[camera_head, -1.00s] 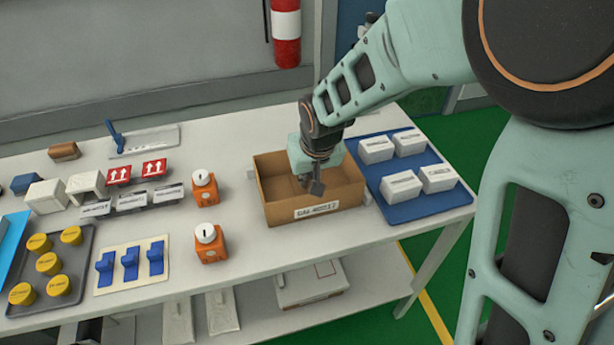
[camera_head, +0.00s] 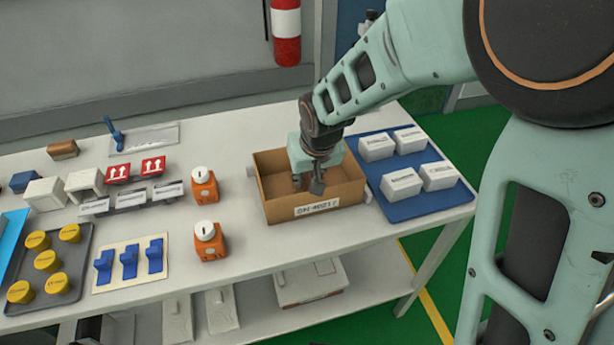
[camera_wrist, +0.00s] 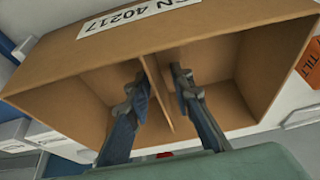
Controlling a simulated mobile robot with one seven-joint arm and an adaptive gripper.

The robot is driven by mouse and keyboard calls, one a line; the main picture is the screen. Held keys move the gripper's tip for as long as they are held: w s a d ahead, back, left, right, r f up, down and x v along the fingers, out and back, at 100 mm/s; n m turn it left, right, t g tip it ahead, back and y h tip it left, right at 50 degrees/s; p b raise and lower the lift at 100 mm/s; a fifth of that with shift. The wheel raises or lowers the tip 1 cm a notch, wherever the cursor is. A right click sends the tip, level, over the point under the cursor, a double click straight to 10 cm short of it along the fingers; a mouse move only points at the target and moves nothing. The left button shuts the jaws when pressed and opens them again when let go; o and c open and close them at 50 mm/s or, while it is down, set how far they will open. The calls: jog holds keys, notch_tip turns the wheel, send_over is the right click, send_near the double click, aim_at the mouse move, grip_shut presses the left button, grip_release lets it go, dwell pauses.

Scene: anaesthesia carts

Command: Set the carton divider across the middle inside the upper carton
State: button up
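The open brown carton (camera_head: 285,215) stands on the table top, with a white label on its front wall. It also shows in the wrist view (camera_wrist: 215,20). The carton divider (camera_wrist: 157,92), a thin brown panel, stands inside across the middle and parts the carton into two bays. In the head view I cannot make it out behind the gripper. My gripper (camera_head: 308,184) reaches down into the carton. In the wrist view its fingers (camera_wrist: 158,88) are apart, one on each side of the divider, with a clear gap on the right side. The divider's lower edge is not clearly visible.
A blue tray (camera_head: 408,212) with several white boxes lies close to the carton's right. Two orange blocks with white knobs (camera_head: 204,187) stand to its left. Further left are a plate of blue switches (camera_head: 103,285) and a grey tray of yellow caps (camera_head: 75,262). Table is clear in front.

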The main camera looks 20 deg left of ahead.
jog(key=shift+r, duration=0.1)
jog(key=v, duration=1.2)
jog(key=shift+a+r, duration=0.1)
